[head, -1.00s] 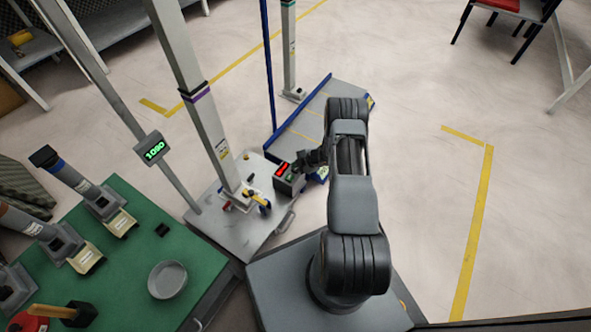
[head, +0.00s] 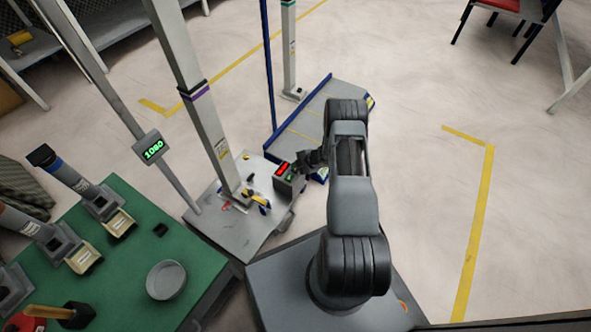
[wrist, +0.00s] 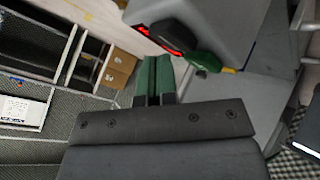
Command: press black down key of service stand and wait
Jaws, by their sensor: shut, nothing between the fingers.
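The service stand is a light grey column (head: 205,105) on a flat grey base, with a small grey control box (head: 290,181) beside it. The box has a lit red display and a green key (head: 290,177). In the wrist view the box (wrist: 222,22) is close up, with a black rounded key (wrist: 173,34) and a green key (wrist: 204,60). My gripper (head: 308,160) is at the box's right side in the head view. In the wrist view its green fingers (wrist: 153,62) are shut and empty, just below the black key. I cannot tell whether they touch it.
A thin post carries a green readout (head: 152,147) that seems to read 1080. A green-topped bench (head: 150,230) with a round grey dish (head: 166,280) and several clamp-like devices is at lower left. A blue-edged platform (head: 310,120) lies behind the box.

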